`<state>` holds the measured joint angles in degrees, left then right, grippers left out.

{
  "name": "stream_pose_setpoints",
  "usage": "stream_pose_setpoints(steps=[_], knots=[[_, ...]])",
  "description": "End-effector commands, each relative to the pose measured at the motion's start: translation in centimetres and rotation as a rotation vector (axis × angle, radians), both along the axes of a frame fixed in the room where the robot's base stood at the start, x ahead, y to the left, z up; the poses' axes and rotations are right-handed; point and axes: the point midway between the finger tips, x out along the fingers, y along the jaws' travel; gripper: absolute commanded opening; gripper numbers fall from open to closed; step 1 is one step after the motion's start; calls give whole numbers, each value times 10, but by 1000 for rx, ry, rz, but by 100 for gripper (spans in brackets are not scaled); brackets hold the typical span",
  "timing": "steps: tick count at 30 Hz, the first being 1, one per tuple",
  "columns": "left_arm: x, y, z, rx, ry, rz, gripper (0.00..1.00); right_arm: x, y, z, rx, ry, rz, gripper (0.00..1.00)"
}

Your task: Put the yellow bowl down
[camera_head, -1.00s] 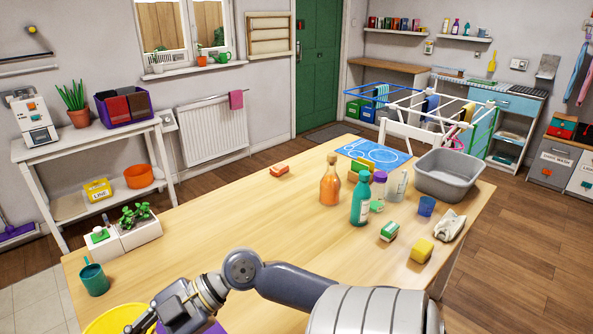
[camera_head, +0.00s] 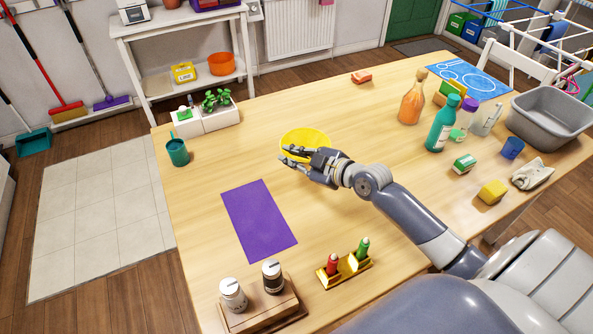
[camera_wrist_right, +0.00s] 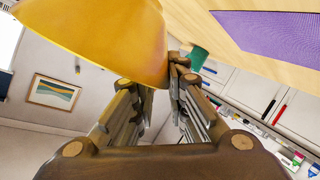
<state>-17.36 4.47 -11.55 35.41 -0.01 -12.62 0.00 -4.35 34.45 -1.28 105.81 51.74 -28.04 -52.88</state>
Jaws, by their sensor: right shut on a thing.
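The yellow bowl (camera_head: 306,140) is at the far side of my right gripper (camera_head: 287,158) in the head view, over the table's middle. My right gripper is shut on the bowl's edge. In the right wrist view the bowl (camera_wrist_right: 95,35) fills the upper left, its rim between the fingertips (camera_wrist_right: 172,72). The bowl appears held above the table; the exact gap cannot be told. A flat purple mat (camera_head: 259,220) lies bare on the table, nearer and left of the bowl. My left gripper is not in view.
The wooden table (camera_head: 215,165) is clear around the bowl. A teal cup (camera_head: 177,151) and white planter (camera_head: 206,121) stand left. A shaker stand (camera_head: 265,305) and yellow holder (camera_head: 344,270) are near. Bottles (camera_head: 440,125), a yellow sponge (camera_head: 492,192) and grey tub (camera_head: 551,118) stand right.

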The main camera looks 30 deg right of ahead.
Motion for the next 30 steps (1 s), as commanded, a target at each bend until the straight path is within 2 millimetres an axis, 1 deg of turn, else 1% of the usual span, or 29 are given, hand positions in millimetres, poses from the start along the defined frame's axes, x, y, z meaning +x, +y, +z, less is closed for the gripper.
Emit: stream_pose_setpoints(steps=[1,3,8,13,16,23,26,27,29,30], knots=[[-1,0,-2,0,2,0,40,0,-1,-10,1,0,-1,0],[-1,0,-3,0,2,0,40,0,-1,-19,-1,-4,-2,0],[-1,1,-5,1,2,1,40,0,0,-34,0,-3,0,0],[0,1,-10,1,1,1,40,0,-1,-59,-1,-2,-1,0],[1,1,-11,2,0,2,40,0,-1,-65,-2,-4,-2,0],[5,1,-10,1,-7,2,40,0,-1,-65,-2,-4,0,0],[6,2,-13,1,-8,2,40,0,-1,-68,-3,-5,0,0],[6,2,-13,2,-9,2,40,0,-1,-70,-2,-1,0,16],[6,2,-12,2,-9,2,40,0,0,-69,-2,-1,0,30],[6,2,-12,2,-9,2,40,0,-1,-68,-2,-1,0,34]])
